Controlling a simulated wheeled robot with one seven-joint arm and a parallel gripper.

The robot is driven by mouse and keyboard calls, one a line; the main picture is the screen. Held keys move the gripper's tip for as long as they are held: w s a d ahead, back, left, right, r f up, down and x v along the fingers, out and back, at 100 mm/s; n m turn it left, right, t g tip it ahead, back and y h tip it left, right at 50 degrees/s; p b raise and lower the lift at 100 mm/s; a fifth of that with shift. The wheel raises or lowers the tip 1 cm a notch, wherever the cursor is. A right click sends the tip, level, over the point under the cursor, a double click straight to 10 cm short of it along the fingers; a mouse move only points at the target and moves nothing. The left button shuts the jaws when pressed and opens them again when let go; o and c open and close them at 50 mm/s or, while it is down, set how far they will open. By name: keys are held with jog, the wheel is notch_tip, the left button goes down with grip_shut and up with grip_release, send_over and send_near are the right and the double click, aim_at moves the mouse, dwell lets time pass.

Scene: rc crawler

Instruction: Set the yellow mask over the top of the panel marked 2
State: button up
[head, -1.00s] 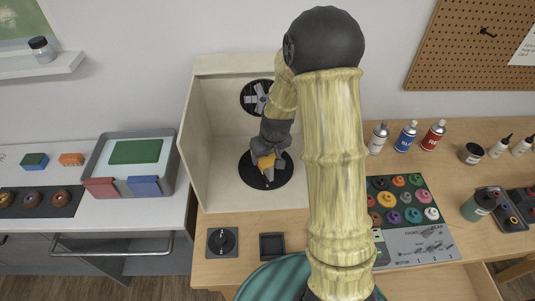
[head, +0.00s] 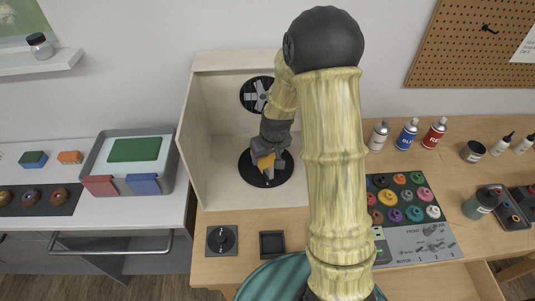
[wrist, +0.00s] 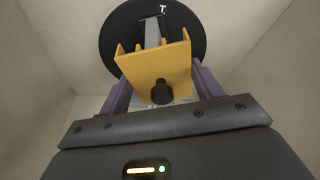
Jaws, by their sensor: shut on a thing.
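The yellow mask (wrist: 152,68) is a bracket-like piece with raised edges and a black knob (wrist: 162,93) on its near side. My gripper (wrist: 163,90) is shut on it, with a purple finger at each side. In the head view the mask (head: 266,163) shows under my gripper (head: 268,155), above the black turntable (head: 285,177) inside the booth. A grey upright piece (wrist: 152,32), perhaps the panel, stands on the turntable just beyond the mask. The mask hides its lower part. I cannot read a number 2 on it, nor tell whether they touch.
The pale open-front booth (head: 205,150) closes in at the sides and back, with a fan (head: 257,95) in its rear wall. Paint cans (head: 407,136) stand to the right.

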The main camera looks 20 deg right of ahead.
jog(key=shift+f, duration=0.15)
jog(key=o, duration=1)
jog(key=shift+o, duration=0.2)
jog(key=shift+r+p, duration=3)
jog(key=shift+r, duration=1.05)
